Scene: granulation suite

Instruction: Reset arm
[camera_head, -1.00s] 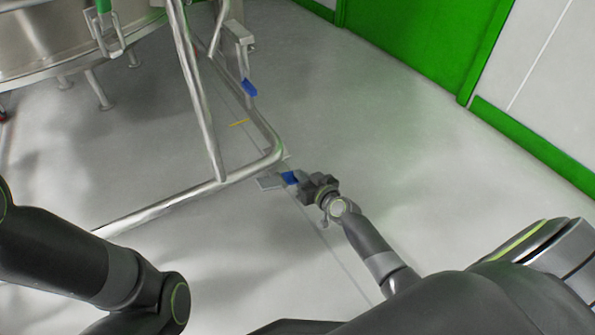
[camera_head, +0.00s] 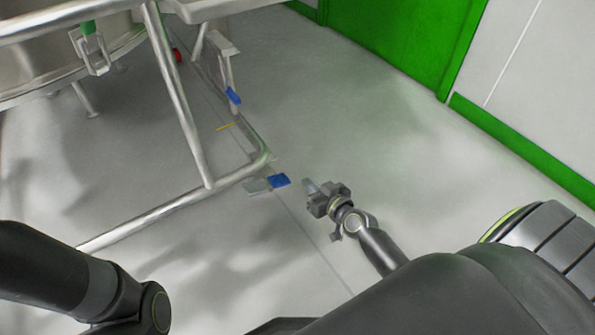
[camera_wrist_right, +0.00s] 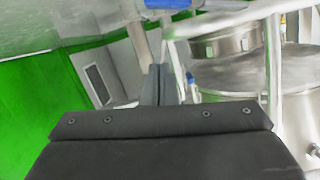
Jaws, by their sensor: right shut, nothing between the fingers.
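My right gripper (camera_head: 312,187) is in the middle of the head view, held above the pale floor. It is shut and empty, to the right of a blue pedal (camera_head: 279,181) on the steel frame and apart from it. In the right wrist view its shut fingers (camera_wrist_right: 160,85) point away from the camera, with a blue piece (camera_wrist_right: 168,4) at the top edge. My left arm (camera_head: 60,275) comes in at the lower left of the head view; its gripper is out of frame.
A tubular steel frame (camera_head: 180,100) and a large steel vessel (camera_head: 40,60) stand at the left. A second blue pedal (camera_head: 233,96) hangs farther back. A green door (camera_head: 400,40) and white wall are at the back right. The floor (camera_head: 400,140) right of the frame is clear.

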